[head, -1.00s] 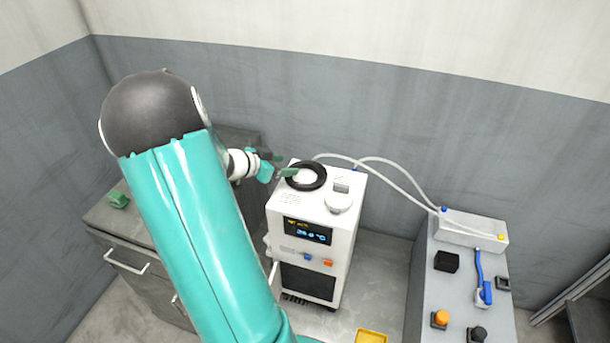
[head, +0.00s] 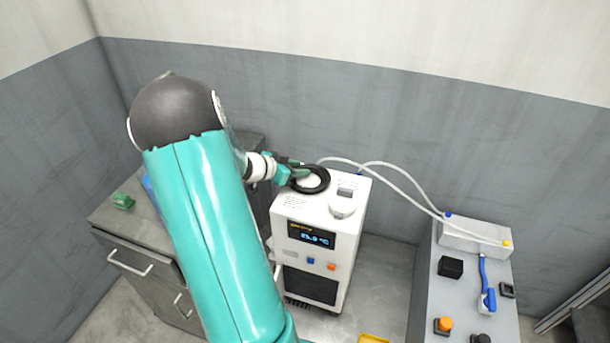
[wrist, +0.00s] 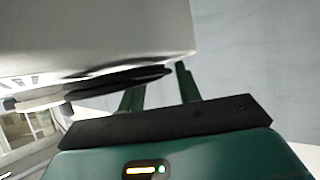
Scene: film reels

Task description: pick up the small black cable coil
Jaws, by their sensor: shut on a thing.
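The small black cable coil (head: 326,181) is a dark ring over the back left of the white machine's top. My gripper (head: 294,170) reaches in from the left, and its green fingers are shut on the coil's left side. In the wrist view the coil (wrist: 125,82) shows nearly edge-on, running to the green fingers (wrist: 162,82), close to a pale surface. I cannot tell whether the coil still touches the machine's top.
The white machine (head: 304,215) has a lit display and a round white cap (head: 342,205). Pale hoses run right to a grey bench (head: 430,290) with a black block (head: 450,267) and buttons. A grey cabinet (head: 120,235) stands left. My teal arm hides part of it.

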